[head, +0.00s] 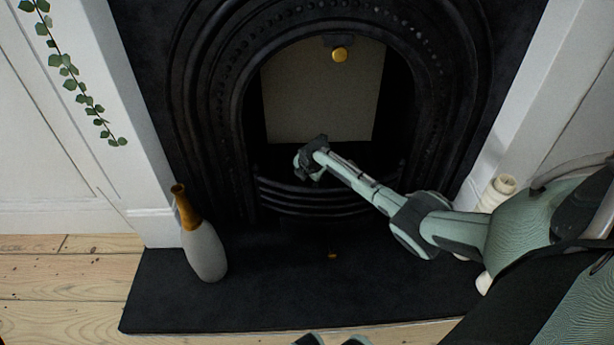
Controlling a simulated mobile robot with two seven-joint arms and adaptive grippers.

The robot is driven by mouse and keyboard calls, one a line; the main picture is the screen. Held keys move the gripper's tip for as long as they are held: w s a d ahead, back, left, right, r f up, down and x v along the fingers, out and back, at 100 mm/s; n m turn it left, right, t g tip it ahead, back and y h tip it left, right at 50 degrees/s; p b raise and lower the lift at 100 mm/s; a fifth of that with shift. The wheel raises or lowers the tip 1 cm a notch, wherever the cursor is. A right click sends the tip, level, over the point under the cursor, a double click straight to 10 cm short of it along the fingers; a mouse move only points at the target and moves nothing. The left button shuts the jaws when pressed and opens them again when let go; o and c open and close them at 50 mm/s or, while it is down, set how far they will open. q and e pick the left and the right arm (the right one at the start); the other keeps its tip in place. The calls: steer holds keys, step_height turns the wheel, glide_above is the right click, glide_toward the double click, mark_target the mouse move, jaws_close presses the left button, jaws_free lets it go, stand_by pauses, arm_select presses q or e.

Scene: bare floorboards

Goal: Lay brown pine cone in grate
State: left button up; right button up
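The fireplace grate (318,207) is a black, curved set of bars across the front of the dark fireplace opening. My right arm comes in from the right, and my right gripper (306,160) is at the opening, just above the top bar in this view. Its fingers are dark against the dark grate, so I cannot tell whether they are open or hold something. I cannot make out a brown pine cone for sure. A tiny orange-brown spot (332,255) shows on the hearth below the grate, too small to identify. I do not see my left gripper clearly.
A grey and brown bottle-shaped vase (204,247) stands on the left of the black hearth slab (265,305). A cream object (497,190) stands at the right, partly behind my arm. A leafy vine (72,75) hangs at upper left. The hearth's middle is mostly clear.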

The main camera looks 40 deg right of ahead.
steer(key=shift+f, duration=0.4)
steer(key=o, duration=0.9)
steer(key=shift+o, duration=0.2)
